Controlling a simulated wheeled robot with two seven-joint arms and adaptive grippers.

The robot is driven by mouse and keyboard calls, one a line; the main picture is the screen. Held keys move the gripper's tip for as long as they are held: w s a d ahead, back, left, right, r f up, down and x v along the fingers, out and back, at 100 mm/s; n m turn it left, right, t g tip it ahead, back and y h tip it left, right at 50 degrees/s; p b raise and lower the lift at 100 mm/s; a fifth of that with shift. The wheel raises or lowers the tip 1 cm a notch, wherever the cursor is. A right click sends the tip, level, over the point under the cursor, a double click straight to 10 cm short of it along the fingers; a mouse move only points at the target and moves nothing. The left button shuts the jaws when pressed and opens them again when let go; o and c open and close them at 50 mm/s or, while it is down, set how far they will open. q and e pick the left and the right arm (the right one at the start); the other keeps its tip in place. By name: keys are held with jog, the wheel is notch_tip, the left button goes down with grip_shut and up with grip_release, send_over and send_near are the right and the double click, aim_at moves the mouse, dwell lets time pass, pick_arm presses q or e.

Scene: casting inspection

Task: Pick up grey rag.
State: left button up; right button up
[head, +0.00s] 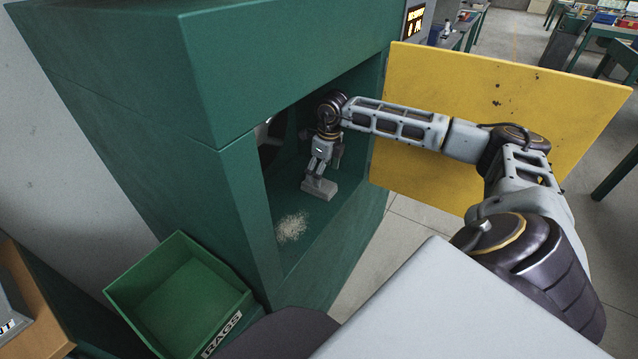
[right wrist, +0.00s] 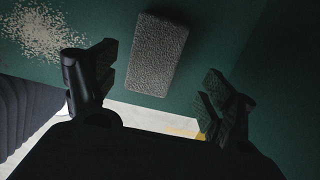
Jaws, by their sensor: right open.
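The grey rag (head: 319,189) looks like a flat, rough-textured rectangular pad. It lies on the floor of the green cabinet, near the opening. My right arm reaches into the cabinet, and my right gripper (head: 321,170) points down just above the rag. In the right wrist view the rag (right wrist: 158,54) lies beyond the open fingers, roughly between their lines, with green floor around it. The right gripper (right wrist: 160,78) is open and holds nothing. My left gripper is not in view.
Pale granules (head: 292,227) are scattered on the cabinet floor by the rag. The green cabinet (head: 240,150) has side walls and a top close around my arm. A yellow panel (head: 500,110) stands behind my arm. An empty green bin (head: 160,262) labelled RAGS sits below left.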

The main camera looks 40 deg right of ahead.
jog(key=shift+f, duration=0.15)
jog(key=shift+a+f, duration=0.1)
jog(key=shift+f, duration=0.2)
jog(key=f, duration=0.3)
jog(key=shift+w+a+f+b, duration=0.2)
jog(key=shift+w+a+b, duration=0.1)
jog(key=shift+a+b, duration=0.05)
jog(key=shift+f, duration=0.4)
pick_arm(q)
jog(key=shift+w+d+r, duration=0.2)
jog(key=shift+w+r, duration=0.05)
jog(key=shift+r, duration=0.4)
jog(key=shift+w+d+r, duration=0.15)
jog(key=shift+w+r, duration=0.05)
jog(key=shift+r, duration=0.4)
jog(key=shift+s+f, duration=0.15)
pick_arm(e)
jog(key=c, duration=1.1)
